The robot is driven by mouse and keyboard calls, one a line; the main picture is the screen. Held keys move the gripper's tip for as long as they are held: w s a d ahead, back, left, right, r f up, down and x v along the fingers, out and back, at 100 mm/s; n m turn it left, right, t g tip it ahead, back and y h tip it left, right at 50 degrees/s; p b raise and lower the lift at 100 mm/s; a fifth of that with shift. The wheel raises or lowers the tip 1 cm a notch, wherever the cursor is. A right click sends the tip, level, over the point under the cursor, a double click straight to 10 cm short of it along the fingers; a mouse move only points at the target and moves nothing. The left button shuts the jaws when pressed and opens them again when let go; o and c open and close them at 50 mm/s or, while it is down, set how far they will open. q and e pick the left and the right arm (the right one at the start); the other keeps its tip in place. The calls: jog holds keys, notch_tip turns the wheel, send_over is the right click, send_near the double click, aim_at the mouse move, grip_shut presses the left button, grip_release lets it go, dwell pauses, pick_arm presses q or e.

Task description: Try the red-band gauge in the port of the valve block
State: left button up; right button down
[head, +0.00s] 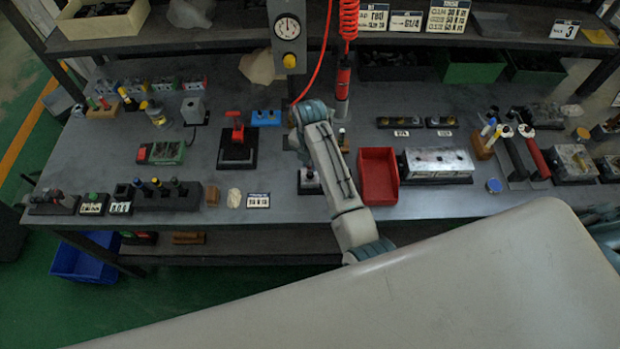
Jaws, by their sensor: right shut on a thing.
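My right arm reaches up over the middle of the bench. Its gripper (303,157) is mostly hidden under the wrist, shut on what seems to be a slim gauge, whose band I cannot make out. Just below it a small block on a black base (311,187) stands on the bench, partly behind my forearm. I cannot tell whether the gauge touches it. A larger silver metal block (437,163) stands on a black base to the right. I cannot tell for sure which is the valve block. My left gripper is not in view.
A red bin (378,176) stands just right of my forearm. A red-handled fixture (236,147) and a black rack of knobbed pieces (165,194) stand left. A red tool (343,84) hangs on a coiled hose behind. The bench between the left items is partly clear.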

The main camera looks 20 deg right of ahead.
jog(key=shift+r, duration=2)
